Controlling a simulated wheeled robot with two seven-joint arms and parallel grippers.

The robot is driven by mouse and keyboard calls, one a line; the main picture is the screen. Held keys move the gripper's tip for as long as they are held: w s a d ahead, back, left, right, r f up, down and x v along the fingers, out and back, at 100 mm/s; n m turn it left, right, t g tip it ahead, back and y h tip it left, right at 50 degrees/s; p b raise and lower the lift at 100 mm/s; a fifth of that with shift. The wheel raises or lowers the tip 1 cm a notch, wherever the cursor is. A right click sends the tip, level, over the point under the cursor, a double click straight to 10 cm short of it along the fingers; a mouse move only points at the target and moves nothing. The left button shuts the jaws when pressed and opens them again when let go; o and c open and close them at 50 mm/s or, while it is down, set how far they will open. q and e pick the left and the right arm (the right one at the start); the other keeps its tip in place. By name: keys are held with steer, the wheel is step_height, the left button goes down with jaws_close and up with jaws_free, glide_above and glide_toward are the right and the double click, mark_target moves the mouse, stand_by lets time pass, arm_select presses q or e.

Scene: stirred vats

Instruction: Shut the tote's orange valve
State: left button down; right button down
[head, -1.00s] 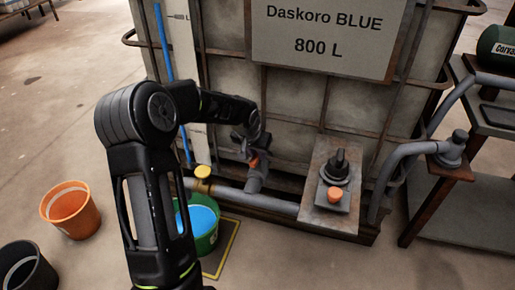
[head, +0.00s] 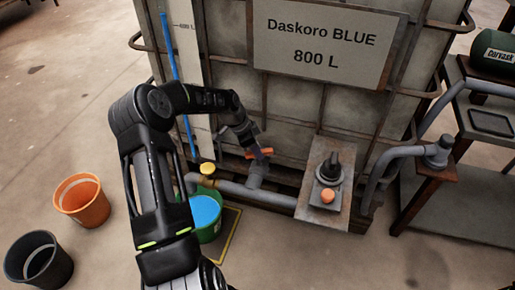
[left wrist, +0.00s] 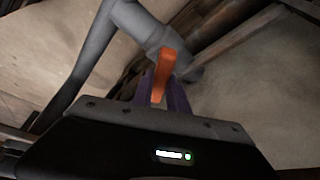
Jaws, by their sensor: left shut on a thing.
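The orange valve handle (head: 261,153) is low on the front of the tote (head: 285,105), above a grey stub pipe (head: 257,172). It lies nearly level in the head view, across the stub. My left gripper (head: 258,148) comes down from above and is shut on the handle, hiding its middle. In the left wrist view the orange handle (left wrist: 164,75) stands between the dark fingers (left wrist: 161,96), with the grey pipe behind it. My right gripper is not in view.
A green bucket (head: 215,230) with blue liquid stands under the yellow-topped outlet (head: 207,168). A switch plate (head: 326,187) with a black knob and orange button is to the right. Orange (head: 82,202) and black (head: 38,258) buckets stand left on open floor.

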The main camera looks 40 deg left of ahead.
arm_select(q)
steer(key=shift+m+g+h, duration=0.4)
steer(key=shift+m+g, duration=0.1)
steer(key=shift+m, duration=1.1)
steer(key=c, duration=1.3)
jaws_free()
steer(key=v, duration=0.7)
steer(key=shift+a+r+p, duration=0.15)
steer(key=shift+r+p, duration=0.2)
steer(key=shift+p, duration=0.1)
